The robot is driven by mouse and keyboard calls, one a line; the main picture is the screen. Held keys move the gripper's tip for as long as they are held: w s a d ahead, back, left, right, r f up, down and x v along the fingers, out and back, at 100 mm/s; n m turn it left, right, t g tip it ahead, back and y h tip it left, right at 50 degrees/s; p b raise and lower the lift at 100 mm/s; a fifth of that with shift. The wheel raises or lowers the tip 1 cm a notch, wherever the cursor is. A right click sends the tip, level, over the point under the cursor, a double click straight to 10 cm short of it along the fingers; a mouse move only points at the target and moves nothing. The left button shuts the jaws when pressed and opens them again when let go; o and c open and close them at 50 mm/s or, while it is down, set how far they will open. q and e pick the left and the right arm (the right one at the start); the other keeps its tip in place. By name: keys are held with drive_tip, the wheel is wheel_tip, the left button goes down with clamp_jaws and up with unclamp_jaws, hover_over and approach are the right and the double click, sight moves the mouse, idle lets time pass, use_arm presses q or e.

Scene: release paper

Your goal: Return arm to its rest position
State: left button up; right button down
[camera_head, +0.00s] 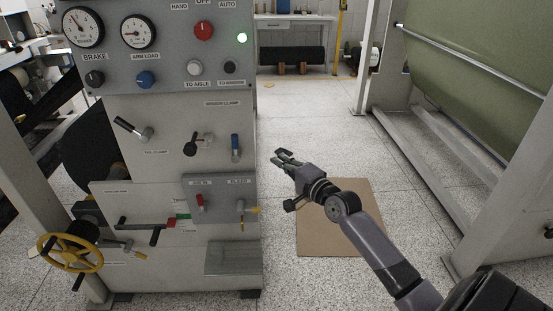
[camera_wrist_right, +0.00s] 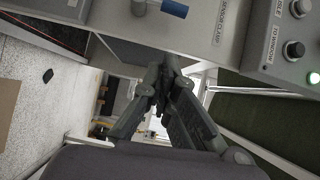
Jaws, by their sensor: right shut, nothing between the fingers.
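My right arm comes in from the lower right in the head view. My right gripper (camera_head: 285,157) is shut and empty, in the air to the right of the grey control cabinet (camera_head: 150,175). It is apart from the cabinet's levers. In the right wrist view the fingers of the gripper (camera_wrist_right: 168,62) meet at their tips, with nothing between them. A blue-handled lever shows near the fingertips in that view, at the panel's edge. My left gripper is not in view.
A brown mat (camera_head: 335,235) lies on the speckled floor under my right arm. A yellow handwheel (camera_head: 70,254) sits at the cabinet's lower left. A green roll of material (camera_head: 480,60) on a white frame stands at the right.

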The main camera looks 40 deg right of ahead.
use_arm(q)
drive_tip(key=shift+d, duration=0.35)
use_arm(e)
drive_tip(key=shift+d, duration=0.1)
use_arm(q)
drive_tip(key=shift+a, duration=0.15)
